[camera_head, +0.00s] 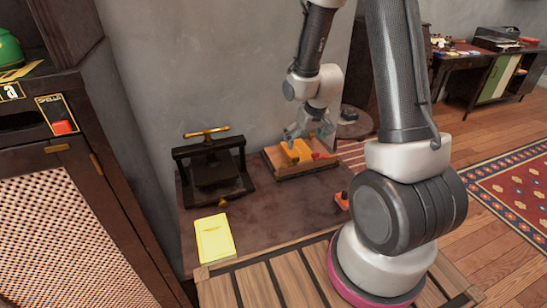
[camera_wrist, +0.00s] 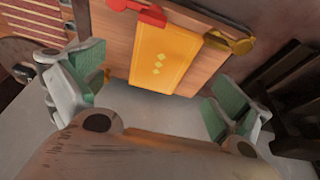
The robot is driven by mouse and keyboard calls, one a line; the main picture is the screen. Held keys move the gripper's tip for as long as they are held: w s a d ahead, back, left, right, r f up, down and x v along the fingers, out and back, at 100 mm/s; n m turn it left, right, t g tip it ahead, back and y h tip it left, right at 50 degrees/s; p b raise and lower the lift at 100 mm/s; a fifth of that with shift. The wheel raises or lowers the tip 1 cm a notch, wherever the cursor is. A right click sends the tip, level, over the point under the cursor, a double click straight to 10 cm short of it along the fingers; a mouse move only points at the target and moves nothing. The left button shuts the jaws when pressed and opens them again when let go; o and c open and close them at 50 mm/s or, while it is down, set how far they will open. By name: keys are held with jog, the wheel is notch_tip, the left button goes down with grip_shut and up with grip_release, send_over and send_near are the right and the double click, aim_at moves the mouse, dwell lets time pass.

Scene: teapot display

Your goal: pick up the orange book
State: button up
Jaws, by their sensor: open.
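The orange book (camera_wrist: 163,58) lies on a wooden board (camera_wrist: 120,45) in the wrist view, with small yellow diamonds on its cover. In the head view the orange book (camera_head: 296,150) shows on the board at the back of the table, partly hidden by my gripper (camera_head: 296,134). In the wrist view my gripper (camera_wrist: 155,98) is open. Its green-padded fingers are apart, one to each side of the book's near end, with nothing between them that I can see held. Whether a finger touches the book cannot be told.
A red piece (camera_wrist: 138,12) and a brass piece (camera_wrist: 232,42) sit at the board's far side. A black press (camera_head: 213,170) stands left of the board. A yellow book (camera_head: 214,238) lies on the table (camera_head: 265,222), whose middle is clear.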

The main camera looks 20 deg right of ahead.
aim_at(297, 148)
jog(key=shift+w+a+r+t, duration=0.1)
jog(key=shift+w+r+t, duration=0.15)
jog(key=shift+w, duration=0.35)
jog(key=shift+w+f, duration=0.15)
jog(key=shift+w, duration=0.15)
jog(key=x, duration=0.7)
jog(key=shift+w+f, duration=0.1)
jog(key=shift+w, duration=0.1)
jog(key=shift+t, duration=0.25)
jog(key=shift+c, duration=0.4)
jog(key=c, duration=1)
